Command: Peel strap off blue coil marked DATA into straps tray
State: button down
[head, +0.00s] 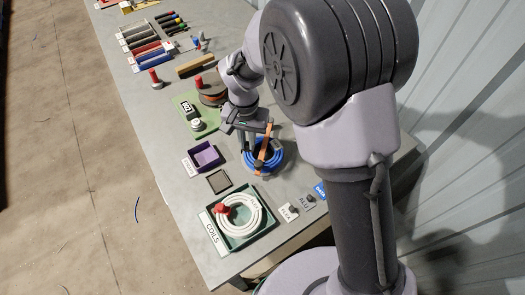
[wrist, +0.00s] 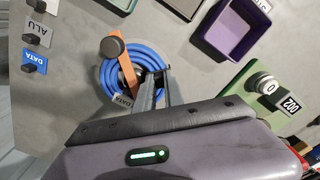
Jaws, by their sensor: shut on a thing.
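The blue coil (head: 276,163) is on the grey table in front of my arm, and it also shows in the wrist view (wrist: 152,52). My gripper (wrist: 160,78) is at the coil, just right of the strap in the wrist view. The purple tray (head: 206,155), with a hard-to-read label, stands left of the coil.
A green COILS tray (head: 259,229) holds a white coil with a red knob. A small dark square tray (head: 218,181) lies between the trays. A green scale (head: 189,108) stands behind. Tagged blocks, including ALU (head: 307,202), sit at the near right.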

jog(key=shift+r, duration=0.3)
jog(key=shift+r+p, duration=2.15)
jog(key=shift+r, duration=0.25)
